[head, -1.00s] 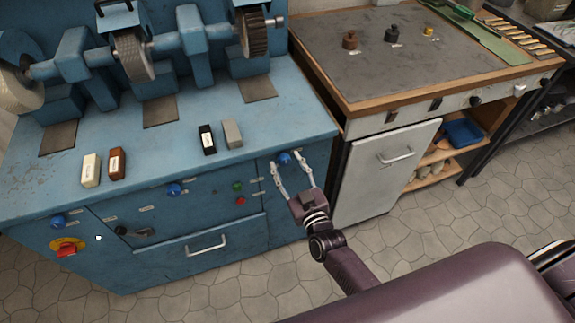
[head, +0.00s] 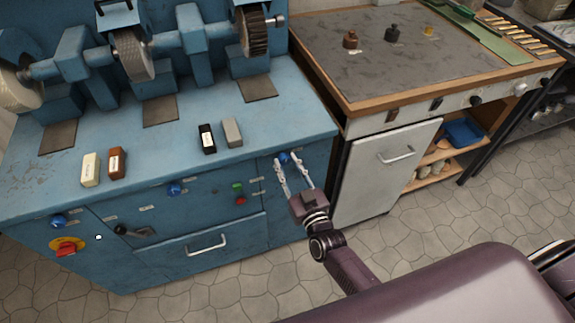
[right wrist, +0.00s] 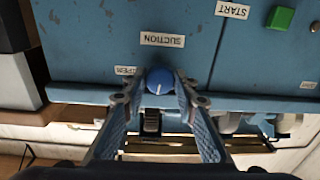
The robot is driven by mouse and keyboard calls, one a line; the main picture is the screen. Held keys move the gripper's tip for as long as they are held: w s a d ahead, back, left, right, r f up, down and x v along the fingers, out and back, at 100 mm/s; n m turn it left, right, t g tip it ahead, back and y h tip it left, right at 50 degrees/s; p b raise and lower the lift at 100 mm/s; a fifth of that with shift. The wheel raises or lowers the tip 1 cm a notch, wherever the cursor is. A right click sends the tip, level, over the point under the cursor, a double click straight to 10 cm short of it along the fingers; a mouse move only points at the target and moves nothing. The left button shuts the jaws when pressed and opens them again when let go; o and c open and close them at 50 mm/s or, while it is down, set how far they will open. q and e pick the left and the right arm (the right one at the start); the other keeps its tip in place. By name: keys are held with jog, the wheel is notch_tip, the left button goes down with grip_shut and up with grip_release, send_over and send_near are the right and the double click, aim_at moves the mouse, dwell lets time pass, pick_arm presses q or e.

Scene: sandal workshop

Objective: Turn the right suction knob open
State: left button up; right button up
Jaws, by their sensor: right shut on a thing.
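The right suction knob (head: 284,157) is a round blue knob on the front panel of the blue machine, at its right end. My right gripper (head: 287,161) is shut on the knob, a fingertip on each side; the grip also shows in the right wrist view (right wrist: 160,88). My left gripper is not in view.
Other blue knobs (head: 174,189) sit along the panel, with a green button (head: 238,187) and red button (head: 241,200) left of my gripper. A drawer handle (head: 207,244) juts out below. A white cabinet door (head: 385,172) stands to the right.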

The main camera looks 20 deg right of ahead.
jog(key=m, duration=0.4)
jog(key=shift+b, duration=0.4)
jog(key=m, duration=0.4)
jog(key=shift+f+b, duration=0.1)
jog(key=shift+b, duration=0.3)
jog(key=m+b, duration=0.1)
jog(key=m, duration=0.3)
jog(key=shift+a+m, duration=0.1)
jog(key=shift+m, duration=0.2)
jog(key=shift+m+h+b, duration=0.3)
jog(key=shift+m+b, duration=0.4)
jog(key=shift+m, duration=1.4)
jog(key=o, duration=1.2)
jog(key=shift+c, duration=0.2)
jog(key=shift+s, duration=0.15)
